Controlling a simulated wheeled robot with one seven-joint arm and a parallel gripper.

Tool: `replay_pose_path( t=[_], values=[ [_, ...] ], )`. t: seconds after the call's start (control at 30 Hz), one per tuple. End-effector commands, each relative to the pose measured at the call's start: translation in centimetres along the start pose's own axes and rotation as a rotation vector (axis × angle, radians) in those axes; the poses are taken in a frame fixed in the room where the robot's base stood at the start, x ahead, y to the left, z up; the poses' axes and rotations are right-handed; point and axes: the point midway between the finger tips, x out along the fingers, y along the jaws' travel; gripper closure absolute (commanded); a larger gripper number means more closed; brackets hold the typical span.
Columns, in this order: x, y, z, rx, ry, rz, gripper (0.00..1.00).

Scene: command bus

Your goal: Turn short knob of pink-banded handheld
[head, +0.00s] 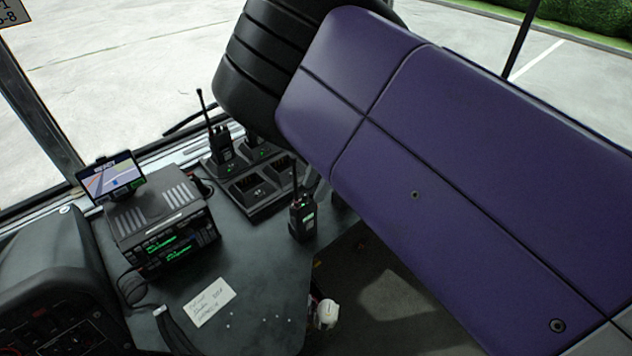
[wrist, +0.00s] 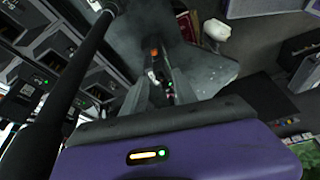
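A black handheld (head: 302,217) stands upright near the right edge of the dark desk in the head view, its antenna pointing up and a small green light on its front. No pink band or short knob can be made out clearly. In the wrist view, my gripper (wrist: 162,78) has its grey fingers apart. Small orange, white, red and green details of a dark device (wrist: 154,60) show between and beyond them; I cannot tell whether they touch it. In the head view my purple arm hides most of the gripper, close to the standing handheld.
A multi-slot charger (head: 262,200) holds another handheld (head: 221,143) at the back. A radio console (head: 160,225) with a small screen (head: 112,176) stands left. A paper note (head: 209,302) lies in front. A dark rod (wrist: 70,85) crosses the wrist view's left side.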

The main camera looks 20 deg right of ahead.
Motion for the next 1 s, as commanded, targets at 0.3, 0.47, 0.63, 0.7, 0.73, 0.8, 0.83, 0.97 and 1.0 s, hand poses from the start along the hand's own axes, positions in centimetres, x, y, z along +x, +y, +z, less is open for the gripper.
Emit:
replay_pose_path(
  t=[0.3, 0.47, 0.63, 0.7, 0.73, 0.8, 0.83, 0.97, 1.0],
  values=[
    [0.32, 0.00, -0.01, 0.000, 0.000, 0.000, 0.68],
    [0.31, -0.01, -0.01, 0.000, 0.000, 0.000, 0.99],
    [0.30, -0.01, -0.01, 0.000, 0.000, 0.000, 1.00],
    [0.29, 0.01, 0.00, -0.009, 0.000, -0.004, 1.00],
    [0.30, 0.04, 0.00, -0.021, 0.000, -0.009, 1.00],
    [0.31, 0.12, -0.02, -0.068, 0.000, -0.029, 1.00],
    [0.30, 0.18, -0.03, -0.095, 0.000, -0.039, 1.00],
    [0.27, 0.27, -0.01, -0.194, 0.000, -0.080, 1.00],
    [0.27, 0.29, -0.01, -0.213, 0.000, -0.088, 1.00]
  ],
)
